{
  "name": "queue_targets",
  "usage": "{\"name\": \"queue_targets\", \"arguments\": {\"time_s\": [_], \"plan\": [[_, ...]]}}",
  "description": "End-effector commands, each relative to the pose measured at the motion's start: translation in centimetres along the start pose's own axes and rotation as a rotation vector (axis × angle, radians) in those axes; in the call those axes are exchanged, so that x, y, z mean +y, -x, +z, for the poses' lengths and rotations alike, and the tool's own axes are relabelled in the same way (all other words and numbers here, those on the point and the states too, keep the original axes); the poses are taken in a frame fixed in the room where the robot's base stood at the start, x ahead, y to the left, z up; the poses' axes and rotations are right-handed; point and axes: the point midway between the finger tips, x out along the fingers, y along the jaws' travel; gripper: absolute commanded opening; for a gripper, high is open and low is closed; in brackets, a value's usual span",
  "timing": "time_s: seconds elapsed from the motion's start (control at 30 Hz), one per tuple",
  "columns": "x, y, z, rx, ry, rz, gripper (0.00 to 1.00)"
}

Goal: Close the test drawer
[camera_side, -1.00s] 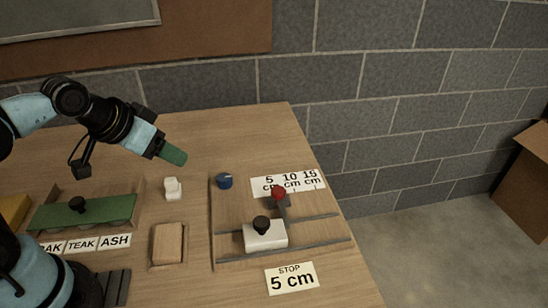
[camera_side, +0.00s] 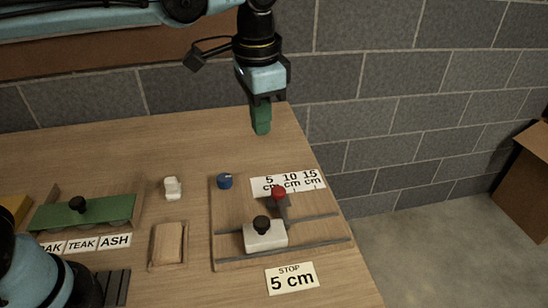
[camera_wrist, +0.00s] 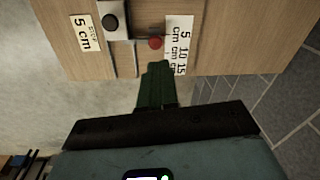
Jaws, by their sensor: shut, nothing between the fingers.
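A white block (camera_side: 279,239) with a black knob (camera_side: 261,223) sits between two grey rails on a wooden board (camera_side: 228,212); I take it for the test drawer, though no label confirms this. It also shows in the wrist view (camera_wrist: 117,32). A red knob (camera_side: 278,192) on a grey piece stands just behind it. My gripper (camera_side: 262,131) has green fingers, is shut and empty, and points down above the table's back right part, behind and apart from the board. Its fingers also show in the wrist view (camera_wrist: 157,66).
A 5, 10, 15 cm strip (camera_side: 289,183) and a blue knob (camera_side: 224,181) are at the board's back. A "STOP 5 cm" card (camera_side: 292,278) lies in front. Left are a wooden block (camera_side: 168,243), a white switch-like piece (camera_side: 172,188) and a green-topped unit (camera_side: 85,213). A block wall stands behind.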

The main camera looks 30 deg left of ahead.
Motion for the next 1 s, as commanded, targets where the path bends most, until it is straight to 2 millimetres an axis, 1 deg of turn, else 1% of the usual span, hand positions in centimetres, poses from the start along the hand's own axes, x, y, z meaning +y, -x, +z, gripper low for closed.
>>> {"name": "queue_targets", "arguments": {"time_s": [0.03, 0.1, 0.17, 0.3, 0.4, 0.53, 0.6, 0.7, 0.87, 1.0], "plan": [[1.0, -0.1, -1.3, -0.033, -0.044, 0.003, 0.00], [2.3, -0.4, -2.6, -0.082, -0.095, 0.006, 0.00], [3.5, -0.7, -3.6, -0.122, -0.141, 0.008, 0.00], [6.6, -1.6, -5.5, -0.219, -0.245, 0.012, 0.00], [8.8, -2.4, -6.4, -0.284, -0.313, 0.010, 0.00], [11.1, -3.4, -7.0, -0.351, -0.380, 0.007, 0.00], [11.9, -3.7, -7.2, -0.376, -0.404, 0.007, 0.00], [12.6, -4.0, -7.2, -0.397, -0.425, 0.006, 0.00], [12.8, -4.6, -7.1, -0.406, -0.431, 0.005, 0.00], [12.7, -5.5, -6.7, -0.405, -0.430, 0.005, 0.00]]}}
